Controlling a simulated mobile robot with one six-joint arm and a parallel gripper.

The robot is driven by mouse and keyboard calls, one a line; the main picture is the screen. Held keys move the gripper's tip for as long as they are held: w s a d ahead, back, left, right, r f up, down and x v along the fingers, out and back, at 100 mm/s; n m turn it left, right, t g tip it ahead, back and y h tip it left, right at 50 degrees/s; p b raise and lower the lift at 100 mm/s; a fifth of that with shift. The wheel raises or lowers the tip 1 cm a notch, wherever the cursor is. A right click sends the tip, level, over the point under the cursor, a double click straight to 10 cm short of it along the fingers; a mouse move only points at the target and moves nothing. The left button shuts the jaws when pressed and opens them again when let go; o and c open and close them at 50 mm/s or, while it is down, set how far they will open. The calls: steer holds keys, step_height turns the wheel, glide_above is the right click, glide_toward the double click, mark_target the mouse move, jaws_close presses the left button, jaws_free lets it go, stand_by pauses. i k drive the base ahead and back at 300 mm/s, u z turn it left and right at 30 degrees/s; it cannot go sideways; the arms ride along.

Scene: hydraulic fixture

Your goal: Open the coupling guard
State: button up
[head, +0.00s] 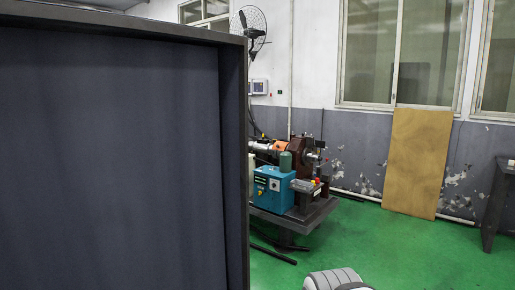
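A hydraulic machine stands on a dark bench in the middle distance. I cannot tell which part, if any, is the coupling guard. The machine's left side is hidden behind a large dark panel. My gripper is not in view. A grey and white rounded piece at the bottom edge looks like part of my arm.
A large dark framed panel (110,150) fills the left side, close to me. The green floor (420,255) is open at centre right. A tan board (417,163) leans on the far wall. A dark table (497,205) stands at the right edge.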

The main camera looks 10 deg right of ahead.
mark_target(283, 145)
steer(key=z, duration=0.5)
steer(key=i, duration=4.7)
steer(key=u, duration=1.55)
steer(key=i, duration=1.7)
steer(key=u, duration=0.1)
